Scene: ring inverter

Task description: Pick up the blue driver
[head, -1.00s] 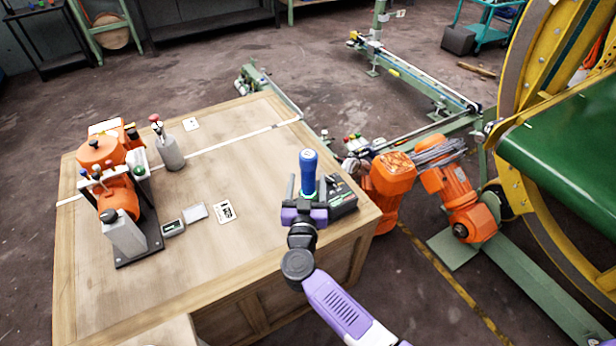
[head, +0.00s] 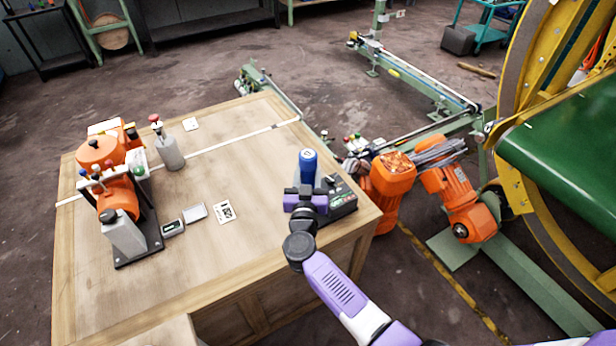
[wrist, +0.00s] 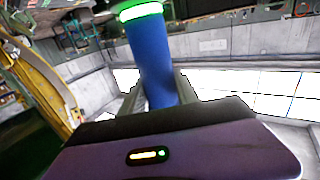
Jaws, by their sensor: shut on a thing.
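The blue driver (head: 308,166) stands upright near the right side of the wooden table (head: 250,262), with its blue body and rounded top showing above my gripper. My gripper (head: 306,190) is shut on the blue driver. In the wrist view the blue driver (wrist: 150,55) rises between the two grey fingers (wrist: 158,97), with a glowing green and white ring at its top edge. The lower part of the driver is hidden behind my gripper.
A black box (head: 340,196) with small buttons lies just right of my gripper. An orange machine (head: 103,165) and a grey bottle (head: 168,148) stand at the left. Small flat items, including a card (head: 224,212), lie mid-table. Orange motors (head: 390,185) stand beyond the right edge.

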